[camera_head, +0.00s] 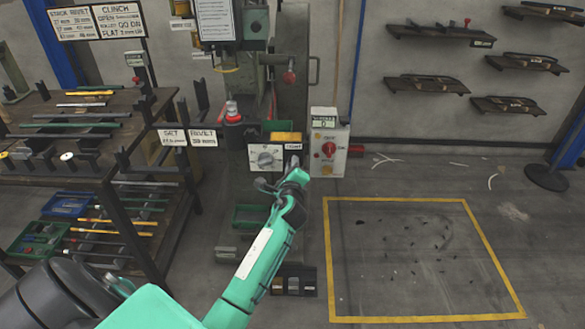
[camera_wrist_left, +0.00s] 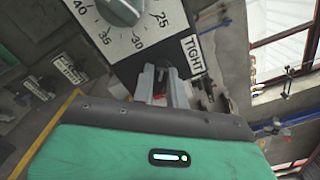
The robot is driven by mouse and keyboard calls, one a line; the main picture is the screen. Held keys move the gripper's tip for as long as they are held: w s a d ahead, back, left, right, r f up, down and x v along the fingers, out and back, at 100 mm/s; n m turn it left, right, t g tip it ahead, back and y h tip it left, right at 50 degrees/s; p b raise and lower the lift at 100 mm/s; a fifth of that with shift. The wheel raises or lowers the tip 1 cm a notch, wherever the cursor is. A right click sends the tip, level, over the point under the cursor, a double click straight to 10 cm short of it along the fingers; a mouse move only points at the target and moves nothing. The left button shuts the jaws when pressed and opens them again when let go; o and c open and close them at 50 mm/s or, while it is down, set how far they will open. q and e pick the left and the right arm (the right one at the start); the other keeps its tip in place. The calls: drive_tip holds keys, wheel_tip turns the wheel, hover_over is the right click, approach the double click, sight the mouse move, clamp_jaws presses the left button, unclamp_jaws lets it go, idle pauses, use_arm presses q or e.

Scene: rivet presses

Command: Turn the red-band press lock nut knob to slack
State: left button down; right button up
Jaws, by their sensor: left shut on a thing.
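The press (camera_head: 292,90) stands at the centre of the head view. Its white dial plate (camera_head: 265,157) carries a grey round knob; the left wrist view shows this dial knob (camera_wrist_left: 122,10) with numbers around it and a TIGHT label (camera_wrist_left: 193,55) beside the plate. My left gripper (camera_head: 293,166) is at the right edge of the plate, just below the label. In the left wrist view its fingers (camera_wrist_left: 162,82) are closed around a small dark part, seemingly the lock nut knob, which they mostly hide. My right gripper is out of view.
A grey box with a red knob (camera_head: 329,149) stands close right of the gripper. A rack of tools and bins (camera_head: 120,200) is on the left. The yellow-outlined floor area (camera_head: 420,250) at right holds only small scraps. Shelves (camera_head: 430,84) hang on the back wall.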

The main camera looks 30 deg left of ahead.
use_arm(q)
drive_tip(key=shift+f+n+b, duration=0.2)
drive_tip(key=shift+n+b, duration=0.6)
drive_tip(key=shift+n, duration=2.2)
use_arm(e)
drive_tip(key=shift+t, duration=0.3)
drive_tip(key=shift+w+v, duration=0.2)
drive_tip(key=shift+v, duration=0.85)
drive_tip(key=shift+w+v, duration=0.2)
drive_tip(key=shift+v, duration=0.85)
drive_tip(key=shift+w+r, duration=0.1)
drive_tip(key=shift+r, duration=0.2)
use_arm(q)
drive_tip(key=c, duration=1.5)
unclamp_jaws()
drive_tip(key=shift+c, duration=0.2)
drive_tip(key=shift+o, duration=0.7)
drive_tip(key=shift+r, duration=0.1)
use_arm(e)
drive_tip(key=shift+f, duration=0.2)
use_arm(q)
drive_tip(key=shift+s, duration=0.1)
